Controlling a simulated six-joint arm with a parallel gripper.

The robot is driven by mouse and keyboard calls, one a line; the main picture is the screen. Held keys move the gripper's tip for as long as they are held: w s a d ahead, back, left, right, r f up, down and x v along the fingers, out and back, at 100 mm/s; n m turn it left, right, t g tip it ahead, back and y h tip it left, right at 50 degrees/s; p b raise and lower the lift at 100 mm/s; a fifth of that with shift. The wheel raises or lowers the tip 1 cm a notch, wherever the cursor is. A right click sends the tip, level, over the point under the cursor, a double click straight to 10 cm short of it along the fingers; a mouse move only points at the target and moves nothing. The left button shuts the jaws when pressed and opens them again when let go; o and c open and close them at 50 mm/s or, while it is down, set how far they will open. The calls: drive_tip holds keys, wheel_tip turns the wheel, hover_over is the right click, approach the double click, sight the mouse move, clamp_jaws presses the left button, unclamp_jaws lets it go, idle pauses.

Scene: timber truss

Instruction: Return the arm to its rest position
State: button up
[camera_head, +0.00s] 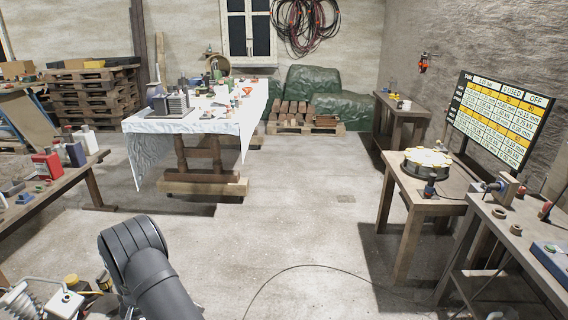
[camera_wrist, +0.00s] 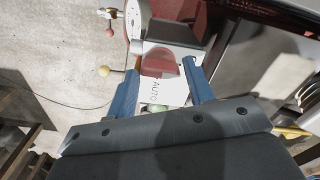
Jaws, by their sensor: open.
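My gripper (camera_wrist: 162,68) shows in the wrist view with its two blue fingers apart. Beyond and between the fingers is a grey and white device with a red part (camera_wrist: 159,66) and a white face lettered "AUTO" (camera_wrist: 155,91). I cannot tell how far the fingertips are from it, and I see nothing clamped between them. In the head view a dark, rounded link of my arm rises at the lower left; my gripper is outside that view.
A cloth-covered table (camera_head: 185,125) stands at the back left. A wooden bench (camera_head: 50,190) is at the left. At the right are a table with a round, yellow-marked device (camera_head: 427,162) and a bench (camera_head: 520,235). A cable (camera_head: 300,267) crosses the mostly clear middle floor.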

drive_tip(key=m, duration=0.4)
drive_tip(key=shift+m, duration=0.4)
drive_tip(key=shift+r, duration=2.5)
